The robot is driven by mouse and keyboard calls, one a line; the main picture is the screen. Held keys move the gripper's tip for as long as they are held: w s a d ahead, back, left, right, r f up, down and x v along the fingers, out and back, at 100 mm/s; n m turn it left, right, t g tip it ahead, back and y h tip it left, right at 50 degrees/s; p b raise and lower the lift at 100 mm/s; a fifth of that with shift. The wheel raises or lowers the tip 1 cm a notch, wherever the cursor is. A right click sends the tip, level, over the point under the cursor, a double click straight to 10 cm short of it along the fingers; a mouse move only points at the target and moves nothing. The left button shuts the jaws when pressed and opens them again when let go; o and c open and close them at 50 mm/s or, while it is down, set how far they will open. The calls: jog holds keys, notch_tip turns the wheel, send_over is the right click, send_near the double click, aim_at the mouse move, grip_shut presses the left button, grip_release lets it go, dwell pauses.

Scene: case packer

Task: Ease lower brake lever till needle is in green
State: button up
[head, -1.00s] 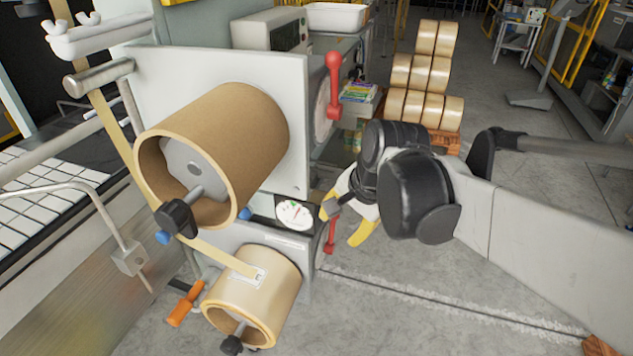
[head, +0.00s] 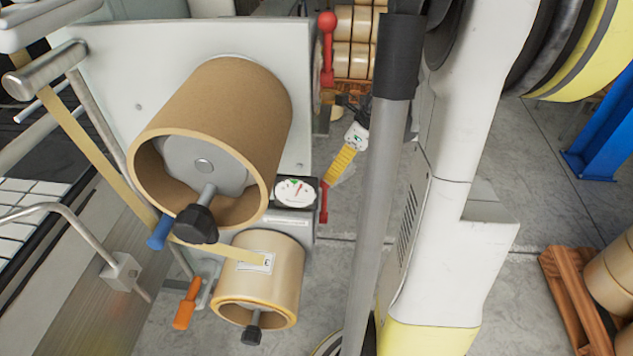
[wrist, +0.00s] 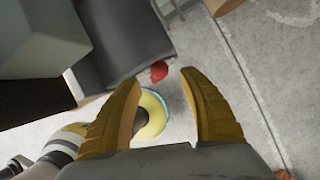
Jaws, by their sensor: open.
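The lower brake lever (head: 323,202) is red and stands at the right side of the lower unwind housing, just right of the gauge. The round white gauge (head: 295,192) has a small green mark near its top and a thin needle; whether the needle lies in the green is too small to tell. My gripper (head: 338,165) has yellow fingers and is just above and right of the lever. In the wrist view my gripper (wrist: 162,80) is open, with a red knob (wrist: 159,71) showing between the fingertips, apparently the lever's end; contact cannot be told.
The upper brake lever (head: 327,50), red with a ball end, stands above. A large brown roll (head: 225,130) and a smaller tan roll (head: 275,265) are left of my gripper. A pallet (head: 575,290) with rolls stands at right. Grey floor is open below the gripper.

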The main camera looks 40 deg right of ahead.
aim_at(326, 184)
jog(key=b+x, duration=0.2)
jog(key=x, duration=0.4)
jog(key=shift+f, duration=0.1)
jog(key=shift+w, duration=0.1)
